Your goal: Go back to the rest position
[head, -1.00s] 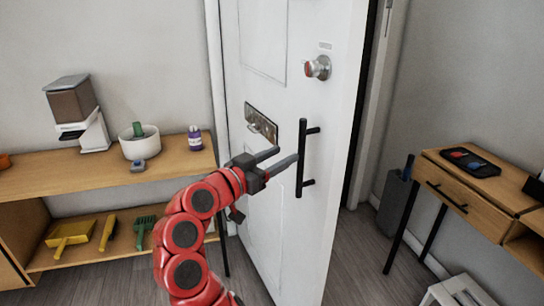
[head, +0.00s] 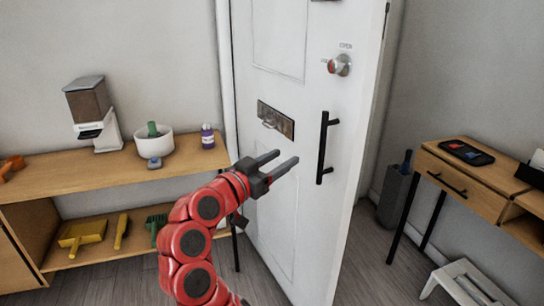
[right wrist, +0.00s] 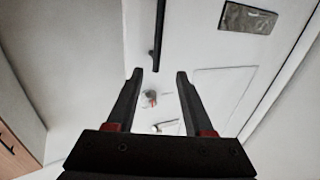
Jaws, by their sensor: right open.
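My right gripper (head: 284,162) is open and empty in the head view, at the end of my red arm. It is in front of the white door (head: 285,215), left of the black bar handle (head: 325,148) and apart from it. In the right wrist view the two dark fingers (right wrist: 157,76) are spread with nothing between them. The black handle (right wrist: 159,35) shows beyond the fingertips, and the door knob (right wrist: 151,97) shows between the fingers. My left gripper is not in view.
A wooden shelf (head: 60,180) with a dispenser (head: 92,112), a white bowl (head: 155,145) and a purple bottle (head: 207,136) stands left. A wooden desk (head: 480,195) and a white step stool (head: 467,285) are at right.

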